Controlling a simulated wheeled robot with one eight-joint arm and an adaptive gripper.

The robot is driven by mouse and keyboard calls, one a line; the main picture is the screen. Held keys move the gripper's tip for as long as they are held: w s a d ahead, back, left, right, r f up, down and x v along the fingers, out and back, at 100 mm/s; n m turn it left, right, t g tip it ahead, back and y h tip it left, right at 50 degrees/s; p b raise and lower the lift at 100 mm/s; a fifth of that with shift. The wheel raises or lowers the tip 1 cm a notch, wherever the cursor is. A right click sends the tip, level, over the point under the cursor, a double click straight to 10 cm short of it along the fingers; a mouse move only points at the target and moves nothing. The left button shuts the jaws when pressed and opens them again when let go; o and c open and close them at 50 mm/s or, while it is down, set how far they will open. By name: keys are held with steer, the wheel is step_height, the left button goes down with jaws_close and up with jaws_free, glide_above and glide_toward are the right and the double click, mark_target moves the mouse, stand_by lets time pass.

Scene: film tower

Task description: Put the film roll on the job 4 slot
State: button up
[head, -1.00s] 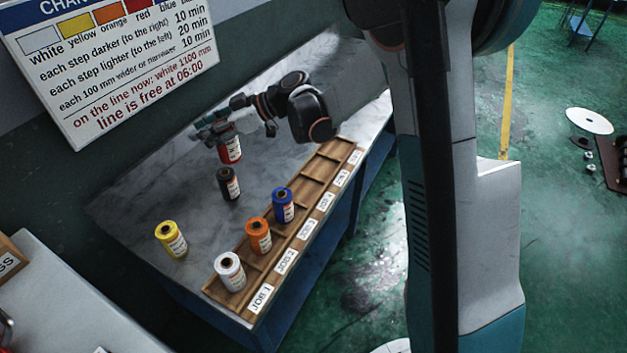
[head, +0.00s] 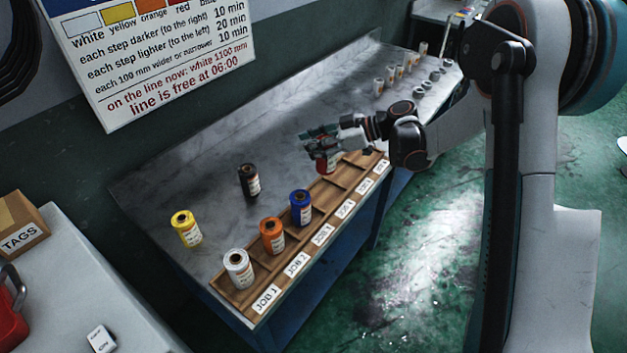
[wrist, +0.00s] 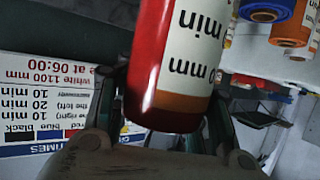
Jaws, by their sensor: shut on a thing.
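My gripper (head: 320,145) is shut on a red film roll (head: 325,165) with a white label. The roll also fills the middle of the wrist view (wrist: 150,90), between the fingers. It is held upright or nearly so, close to the wooden slot rack (head: 236,299); its height above the rack is hard to tell. The job 4 slot (head: 324,190), behind the fourth label, looks empty. A white roll (head: 238,270), an orange roll (head: 272,237) and a blue roll (head: 300,209) stand in the job 1, 2 and 3 slots.
A black roll (head: 249,181) and a yellow roll (head: 187,229) stand on the marble-topped bench (head: 215,210) behind the rack. Several small rolls (head: 400,72) stand at the bench's far end. A changeover sign (head: 150,60) hangs on the wall.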

step_height(320, 180, down, 11)
steer(key=b, duration=0.3)
steer(key=shift+f, duration=0.1)
steer(key=shift+f, duration=0.15)
steer(key=o, duration=1.5)
steer(key=shift+o, duration=0.2)
